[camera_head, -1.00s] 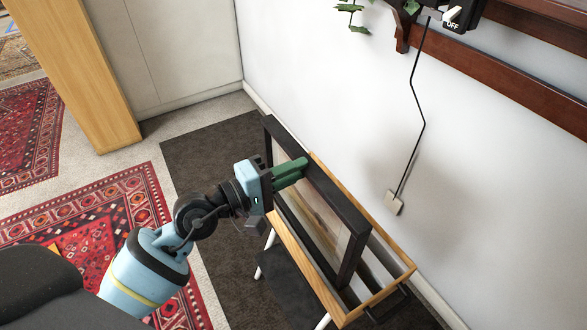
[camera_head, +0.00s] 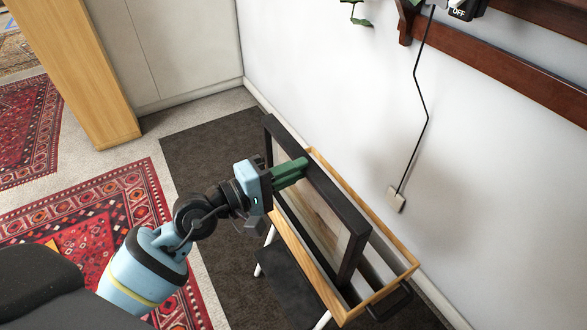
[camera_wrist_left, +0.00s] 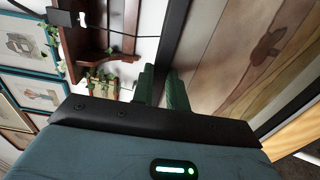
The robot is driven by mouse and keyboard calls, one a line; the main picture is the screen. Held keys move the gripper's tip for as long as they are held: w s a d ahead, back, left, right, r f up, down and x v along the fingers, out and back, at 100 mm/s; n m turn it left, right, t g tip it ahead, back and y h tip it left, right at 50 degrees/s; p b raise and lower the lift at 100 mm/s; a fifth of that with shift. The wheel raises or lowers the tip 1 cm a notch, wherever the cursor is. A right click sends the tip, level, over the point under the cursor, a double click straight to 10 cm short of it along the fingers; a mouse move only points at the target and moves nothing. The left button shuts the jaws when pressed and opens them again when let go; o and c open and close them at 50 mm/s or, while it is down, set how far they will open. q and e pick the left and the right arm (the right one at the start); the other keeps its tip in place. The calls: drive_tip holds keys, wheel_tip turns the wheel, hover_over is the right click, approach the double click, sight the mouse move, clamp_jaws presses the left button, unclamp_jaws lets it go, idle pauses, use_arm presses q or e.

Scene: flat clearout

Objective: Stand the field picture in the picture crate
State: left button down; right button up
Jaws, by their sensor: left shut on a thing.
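The field picture (camera_head: 312,210), a dark-framed picture with a brownish image, stands upright, slightly tilted, within the outline of the picture crate (camera_head: 388,287). The crate is a wooden-railed box on white legs beside the wall. My left gripper (camera_head: 290,173) is shut on the upper edge of the picture's frame, its green fingers on either side. In the left wrist view the fingers (camera_wrist_left: 162,88) grip the dark frame, and the picture's face (camera_wrist_left: 255,60) fills the right side. The picture's lower edge is hidden behind the crate's front rail, so I cannot tell if it touches the bottom. My right gripper is out of view.
The white wall (camera_head: 320,80) stands close behind the crate, with a socket (camera_head: 396,199) and a hanging cord. A dark mat (camera_head: 215,150) lies under the crate. A red patterned rug (camera_head: 110,220) and a wooden panel (camera_head: 80,70) are to the left.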

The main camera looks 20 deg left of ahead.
sight(307, 182)
use_arm(q)
drive_tip(key=shift+f+b, duration=0.8)
drive_tip(key=shift+f, duration=0.05)
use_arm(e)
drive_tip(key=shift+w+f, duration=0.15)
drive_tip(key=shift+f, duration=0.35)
use_arm(q)
drive_tip(key=shift+f+b, duration=1.45)
drive_tip(key=shift+f, duration=0.15)
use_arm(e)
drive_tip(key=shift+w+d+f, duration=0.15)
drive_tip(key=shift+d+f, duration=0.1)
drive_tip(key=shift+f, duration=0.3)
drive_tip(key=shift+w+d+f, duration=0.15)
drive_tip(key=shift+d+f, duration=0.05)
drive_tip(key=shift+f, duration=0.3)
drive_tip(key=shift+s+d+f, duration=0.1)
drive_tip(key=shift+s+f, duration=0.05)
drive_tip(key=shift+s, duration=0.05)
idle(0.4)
